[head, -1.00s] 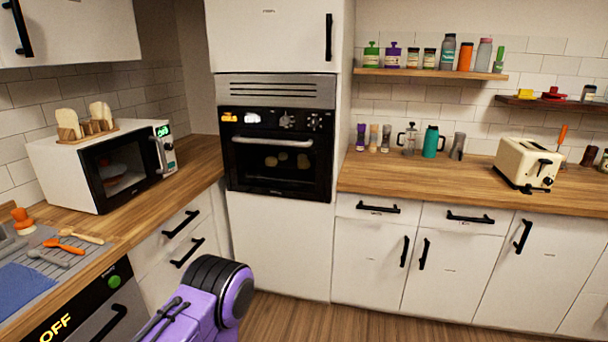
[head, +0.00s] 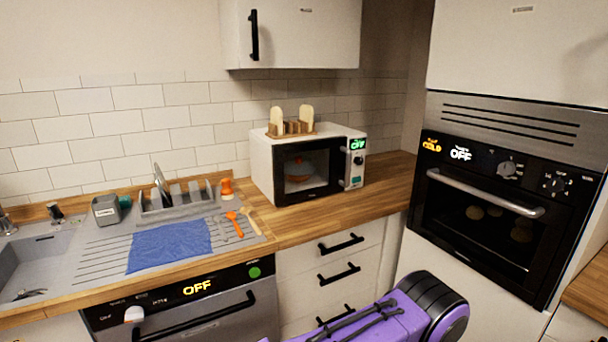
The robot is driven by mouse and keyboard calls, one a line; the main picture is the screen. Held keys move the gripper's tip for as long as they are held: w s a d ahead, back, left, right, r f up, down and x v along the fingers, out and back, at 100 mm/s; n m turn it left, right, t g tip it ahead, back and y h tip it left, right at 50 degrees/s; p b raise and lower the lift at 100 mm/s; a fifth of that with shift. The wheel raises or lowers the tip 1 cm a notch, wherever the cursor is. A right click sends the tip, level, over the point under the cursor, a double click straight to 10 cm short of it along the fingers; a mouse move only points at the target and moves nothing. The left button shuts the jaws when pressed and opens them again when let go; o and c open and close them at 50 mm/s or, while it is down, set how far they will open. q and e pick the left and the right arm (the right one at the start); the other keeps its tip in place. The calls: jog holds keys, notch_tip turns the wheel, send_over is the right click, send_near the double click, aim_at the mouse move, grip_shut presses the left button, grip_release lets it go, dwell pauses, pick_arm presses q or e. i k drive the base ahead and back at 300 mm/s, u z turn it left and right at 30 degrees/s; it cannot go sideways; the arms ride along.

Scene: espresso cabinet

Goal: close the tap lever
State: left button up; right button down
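A grey metal sink (head: 45,262) is at the left edge of the head view, set into the wooden counter. A piece of silver metal (head: 5,222), likely part of the tap, is cut off by the left edge. A small dark and silver fitting (head: 57,213) stands behind the basin; I cannot tell whether it is the tap lever, or its position. A purple and black link of my arm shows at the bottom, right of the middle. Neither of my grippers is in view.
A blue cloth (head: 170,245) and orange utensils lie on the drainboard before a dish rack (head: 180,200). A microwave (head: 308,170) stands on the counter. A dishwasher (head: 185,310) is below, and an oven (head: 490,210) is at right.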

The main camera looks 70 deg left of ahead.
aim_at(53, 207)
jog(key=u, duration=2.45)
